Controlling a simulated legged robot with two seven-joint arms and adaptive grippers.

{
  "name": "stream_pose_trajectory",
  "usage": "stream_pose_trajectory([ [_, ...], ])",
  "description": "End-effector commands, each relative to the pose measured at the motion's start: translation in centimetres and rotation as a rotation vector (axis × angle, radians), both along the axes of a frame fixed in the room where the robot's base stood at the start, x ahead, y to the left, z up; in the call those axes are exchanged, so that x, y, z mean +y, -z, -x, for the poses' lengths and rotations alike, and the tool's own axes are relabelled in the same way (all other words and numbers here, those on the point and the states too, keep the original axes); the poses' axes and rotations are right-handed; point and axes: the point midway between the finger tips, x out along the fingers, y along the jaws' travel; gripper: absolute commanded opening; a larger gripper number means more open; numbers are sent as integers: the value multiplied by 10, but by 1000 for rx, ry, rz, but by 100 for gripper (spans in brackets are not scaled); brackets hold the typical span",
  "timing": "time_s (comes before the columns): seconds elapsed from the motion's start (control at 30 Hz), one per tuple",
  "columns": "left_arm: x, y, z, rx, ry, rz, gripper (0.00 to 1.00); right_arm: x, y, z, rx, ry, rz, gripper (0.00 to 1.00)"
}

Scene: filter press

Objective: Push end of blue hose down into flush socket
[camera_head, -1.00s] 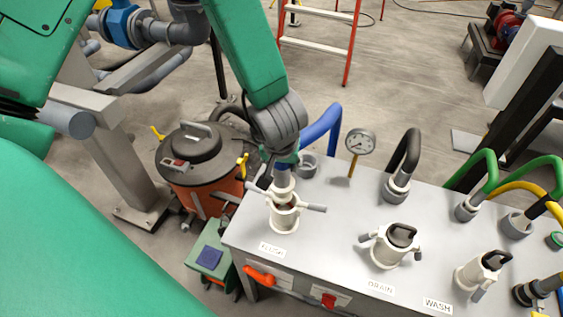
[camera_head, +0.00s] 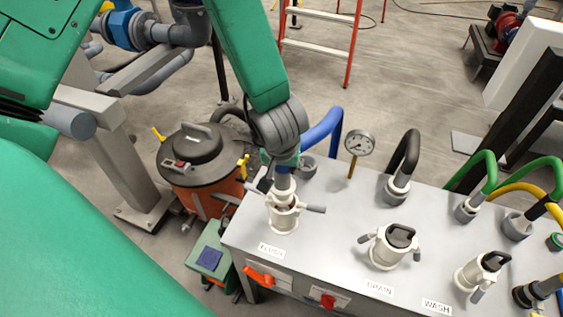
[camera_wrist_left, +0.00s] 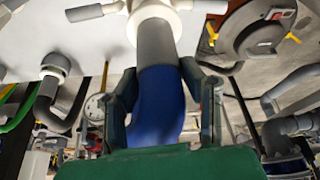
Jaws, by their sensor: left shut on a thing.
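The blue hose (camera_head: 322,128) arcs behind my left gripper (camera_head: 280,158), and its grey end (camera_head: 284,183) points down at the flush socket (camera_head: 284,216). The socket is cream-coloured with side levers, above the FLUSH label. In the left wrist view my left gripper (camera_wrist_left: 162,95) is shut around the blue hose (camera_wrist_left: 157,110), just behind its grey end (camera_wrist_left: 156,45). The grey end meets the mouth of the cream socket (camera_wrist_left: 160,10) there; how deep it sits is hidden. My right gripper is not in view.
The drain socket (camera_head: 390,247) and wash socket (camera_head: 482,273) stand to the right on the grey panel top (camera_head: 335,220). A gauge (camera_head: 359,144) and black hose (camera_head: 404,152) rise behind. An orange vacuum (camera_head: 200,170) stands on the floor at left.

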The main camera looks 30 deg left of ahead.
Motion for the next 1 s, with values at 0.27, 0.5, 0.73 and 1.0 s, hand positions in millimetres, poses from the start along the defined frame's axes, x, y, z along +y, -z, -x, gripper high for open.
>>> stream_pose_trajectory([
  [0.27,4,1,0,-1,-1,4,0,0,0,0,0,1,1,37],
  [0.5,6,1,0,-1,-1,6,0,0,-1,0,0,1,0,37],
  [0.73,6,0,0,0,-1,4,0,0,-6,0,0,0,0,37],
  [1.0,4,1,0,-1,1,2,0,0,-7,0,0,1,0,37],
])
